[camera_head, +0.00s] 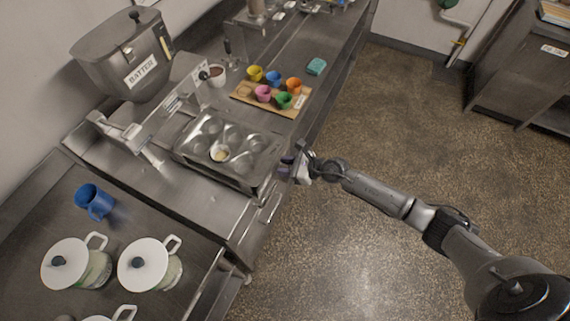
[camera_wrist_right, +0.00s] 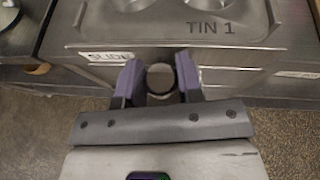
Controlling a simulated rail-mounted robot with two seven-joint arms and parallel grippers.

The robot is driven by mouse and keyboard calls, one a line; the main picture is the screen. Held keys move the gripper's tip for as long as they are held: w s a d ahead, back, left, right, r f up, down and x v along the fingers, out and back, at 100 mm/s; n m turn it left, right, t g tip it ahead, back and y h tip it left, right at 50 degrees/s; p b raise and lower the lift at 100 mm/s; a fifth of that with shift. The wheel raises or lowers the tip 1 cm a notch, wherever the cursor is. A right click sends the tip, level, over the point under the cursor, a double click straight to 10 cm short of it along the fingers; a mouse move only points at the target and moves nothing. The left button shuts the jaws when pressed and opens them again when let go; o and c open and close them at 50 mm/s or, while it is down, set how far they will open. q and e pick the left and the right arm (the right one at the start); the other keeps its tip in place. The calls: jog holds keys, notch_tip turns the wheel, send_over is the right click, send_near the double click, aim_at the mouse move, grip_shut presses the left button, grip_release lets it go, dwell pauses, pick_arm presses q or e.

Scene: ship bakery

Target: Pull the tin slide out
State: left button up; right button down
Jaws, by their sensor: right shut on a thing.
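The muffin tin (camera_head: 262,162) lies on the slide under the batter hopper (camera_head: 125,55). My right gripper (camera_head: 288,162) is at the slide's front edge. In the wrist view its purple fingers (camera_wrist_right: 160,80) are shut on the round slide knob (camera_wrist_right: 160,72), one finger on each side. My left gripper is not in view.
A wooden board (camera_head: 244,96) with several coloured cups lies beyond the tin, near a teal cloth (camera_head: 316,66). A blue mug (camera_head: 94,201) and white-lidded pots (camera_head: 144,265) stand at the lower left. The floor (camera_head: 400,130) right of the counter is clear.

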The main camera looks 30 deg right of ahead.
jog(key=shift+r, duration=0.1)
jog(key=c, duration=1.2)
grip_release()
jog(key=shift+c, duration=0.2)
jog(key=o, duration=0.3)
jog(key=shift+s+d, duration=0.2)
jog(key=shift+d, duration=0.05)
jog(key=shift+o, duration=0.8)
jog(key=shift+w+a, duration=0.1)
jog(key=shift+s+d, duration=0.2)
jog(key=shift+s, duration=0.1)
jog(key=b+v, duration=0.1)
jog(key=v, duration=1.2)
jog(key=shift+r, duration=0.2)
